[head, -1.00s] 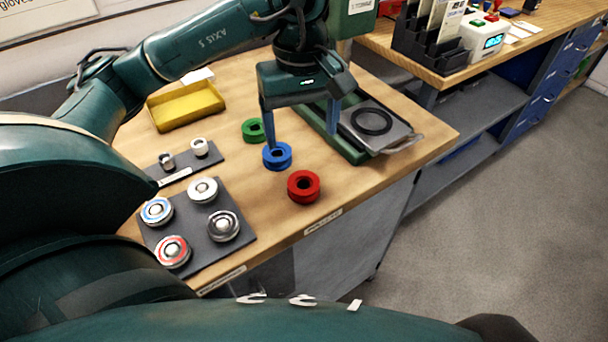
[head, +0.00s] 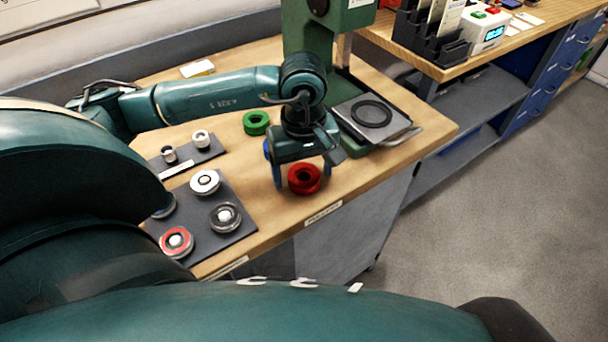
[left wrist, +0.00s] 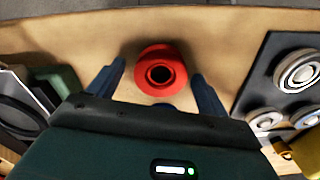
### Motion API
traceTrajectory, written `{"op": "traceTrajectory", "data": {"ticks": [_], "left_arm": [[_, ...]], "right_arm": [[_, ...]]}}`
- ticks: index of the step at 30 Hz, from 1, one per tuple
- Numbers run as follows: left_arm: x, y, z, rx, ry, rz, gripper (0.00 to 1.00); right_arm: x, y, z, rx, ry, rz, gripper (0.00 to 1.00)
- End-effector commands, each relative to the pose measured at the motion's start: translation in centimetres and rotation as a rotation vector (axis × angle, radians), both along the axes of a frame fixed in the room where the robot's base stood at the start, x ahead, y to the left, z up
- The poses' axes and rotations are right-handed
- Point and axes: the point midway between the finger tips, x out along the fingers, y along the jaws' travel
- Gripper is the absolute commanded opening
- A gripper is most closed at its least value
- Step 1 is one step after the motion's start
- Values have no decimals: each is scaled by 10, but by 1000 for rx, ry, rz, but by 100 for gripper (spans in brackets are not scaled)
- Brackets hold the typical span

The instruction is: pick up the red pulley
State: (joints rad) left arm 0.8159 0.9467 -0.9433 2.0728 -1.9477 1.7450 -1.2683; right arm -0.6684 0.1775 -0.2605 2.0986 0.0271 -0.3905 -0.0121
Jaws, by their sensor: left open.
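The red pulley (head: 304,179) lies flat on the wooden bench near its front edge. In the left wrist view the red pulley (left wrist: 160,72) shows from above with its dark centre hole. My left gripper (head: 303,183) is above the pulley, its blue fingers open and pointing down. In the left wrist view the left gripper's fingers (left wrist: 158,88) stand one on each side of the pulley, with gaps between. I cannot tell whether the fingertips are down at pulley height. My right gripper is not in view.
A green pulley (head: 256,123) lies behind the gripper; a blue one (head: 266,149) is mostly hidden by it. A dark mat (head: 237,188) with bearings is to the left. A green press (head: 312,40) with a plate stands behind to the right.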

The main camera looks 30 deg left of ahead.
Motion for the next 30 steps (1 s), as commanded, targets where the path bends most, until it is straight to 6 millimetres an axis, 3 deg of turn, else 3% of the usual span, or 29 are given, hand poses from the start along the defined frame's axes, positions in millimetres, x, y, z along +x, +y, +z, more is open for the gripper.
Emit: {"op": "traceTrajectory", "data": {"ticks": [4,23,30], "left_arm": [[0,0,0,0,0,0,77],[0,0,0,-1,1,0,26],[1,0,3,-1,-2,0,26]], "right_arm": [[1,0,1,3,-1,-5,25],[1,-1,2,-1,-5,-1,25],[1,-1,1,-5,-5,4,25]]}}
